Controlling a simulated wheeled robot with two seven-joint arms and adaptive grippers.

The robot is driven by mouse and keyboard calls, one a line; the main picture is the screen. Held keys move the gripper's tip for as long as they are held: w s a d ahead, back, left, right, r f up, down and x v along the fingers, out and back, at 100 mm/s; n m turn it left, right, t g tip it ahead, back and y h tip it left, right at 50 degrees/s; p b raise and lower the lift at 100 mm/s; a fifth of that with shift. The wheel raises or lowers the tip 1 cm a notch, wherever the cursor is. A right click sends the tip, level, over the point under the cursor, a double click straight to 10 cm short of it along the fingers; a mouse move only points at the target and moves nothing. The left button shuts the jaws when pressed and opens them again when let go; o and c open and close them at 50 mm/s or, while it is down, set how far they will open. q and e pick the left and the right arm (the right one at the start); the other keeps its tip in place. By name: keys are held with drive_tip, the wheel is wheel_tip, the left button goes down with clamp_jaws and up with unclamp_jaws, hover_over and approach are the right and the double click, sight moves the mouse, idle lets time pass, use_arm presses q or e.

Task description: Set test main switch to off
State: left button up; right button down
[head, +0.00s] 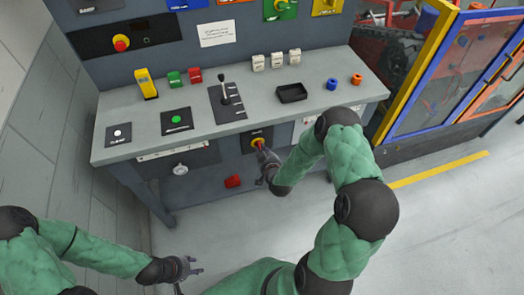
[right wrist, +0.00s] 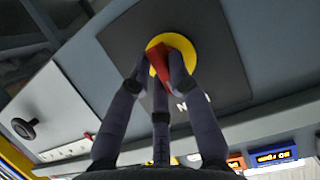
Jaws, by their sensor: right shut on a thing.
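The main switch (head: 257,142) is a red handle on a round yellow disc, set on a dark plate in the console's front face below the worktop. My right gripper (head: 264,156) is at this switch. In the right wrist view its fingers close around the red handle (right wrist: 162,61), in front of the yellow disc (right wrist: 185,43). The fingers hide part of the handle and most of the plate's lettering, so I cannot read the switch position. My left gripper (head: 186,270) is low at the left, away from the console, empty with its fingers apart.
The worktop (head: 290,120) overhangs the switch and carries a lever (head: 224,88), buttons and a black tray (head: 291,93). A round knob (head: 181,169) and a red item (head: 232,181) lie left of the switch. A blue-and-yellow framed cage (head: 440,75) stands right; the floor in front is open.

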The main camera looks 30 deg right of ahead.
idle(0.3)
drive_tip(key=c, duration=1.1)
unclamp_jaws()
drive_tip(key=shift+c, duration=0.2)
drive_tip(key=shift+s, duration=0.1)
drive_tip(key=v, duration=1.1)
drive_tip(key=shift+s+a, duration=0.15)
drive_tip(key=shift+s, duration=0.25)
drive_tip(key=s+a+f+g+y, duration=0.3)
drive_tip(key=a+f+g+y, duration=0.25)
drive_tip(key=a+f, duration=0.5)
drive_tip(key=s+a+f+g+y, duration=0.1)
drive_tip(key=s+a+f+g, duration=0.3)
drive_tip(key=s+a+g, duration=0.3)
drive_tip(key=s+a, duration=0.3)
drive_tip(key=s, duration=0.1)
drive_tip(key=shift+a, duration=0.15)
